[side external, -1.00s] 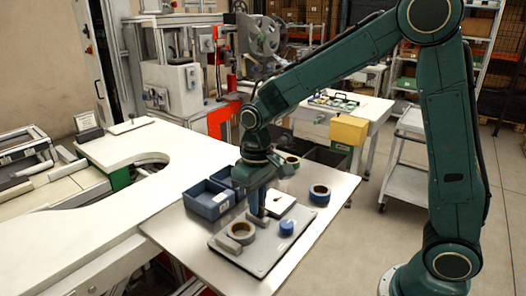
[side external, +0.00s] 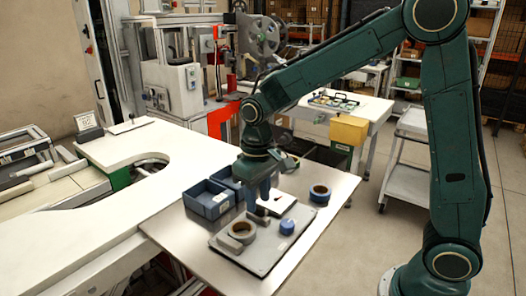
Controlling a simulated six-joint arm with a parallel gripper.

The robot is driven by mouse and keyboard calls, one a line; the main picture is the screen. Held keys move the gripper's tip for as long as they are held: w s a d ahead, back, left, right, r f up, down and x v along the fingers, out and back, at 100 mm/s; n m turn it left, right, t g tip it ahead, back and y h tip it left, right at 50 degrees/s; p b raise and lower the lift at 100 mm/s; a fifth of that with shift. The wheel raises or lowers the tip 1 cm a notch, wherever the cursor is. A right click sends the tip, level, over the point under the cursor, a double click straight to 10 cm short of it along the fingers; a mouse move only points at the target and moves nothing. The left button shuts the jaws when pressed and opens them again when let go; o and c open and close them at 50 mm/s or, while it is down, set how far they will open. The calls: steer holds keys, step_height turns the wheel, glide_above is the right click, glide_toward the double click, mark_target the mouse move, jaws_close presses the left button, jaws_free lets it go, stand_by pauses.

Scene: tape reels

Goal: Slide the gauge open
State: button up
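A flat grey plate (side external: 258,262) lies on the steel table. I take it to be the gauge, but cannot tell for sure. A small grey block (side external: 228,244) sits at its left end. A grey tape reel with a tan core (side external: 243,231) lies beside the block. A small dark brown piece (side external: 262,211) stands near the plate's far edge. A blue round piece (side external: 287,227) sits on its right part. My gripper (side external: 258,204) points down over the far edge, its two fingers apart, close above or beside the brown piece. Contact with it cannot be made out.
Blue bins (side external: 209,199) stand just left of my gripper. A white box with a red mark (side external: 280,203) lies right behind the plate. Another tape reel (side external: 320,194) lies farther right. The table's right front part (side external: 318,228) is clear.

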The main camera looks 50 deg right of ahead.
mark_target(259, 204)
step_height(259, 204, up, 13)
stand_by(0.5)
steer(key=shift+f, duration=0.1)
steer(key=s+d+f+t, duration=0.1)
steer(key=s+d+t, duration=0.1)
steer(key=s, duration=0.7)
steer(key=s+d+t, duration=0.2)
steer(key=s+t, duration=0.1)
steer(key=s, duration=0.7)
steer(key=shift+s+d+f+t, duration=0.2)
steer(key=shift+s+f+t, duration=0.05)
steer(key=shift+f+t, duration=0.1)
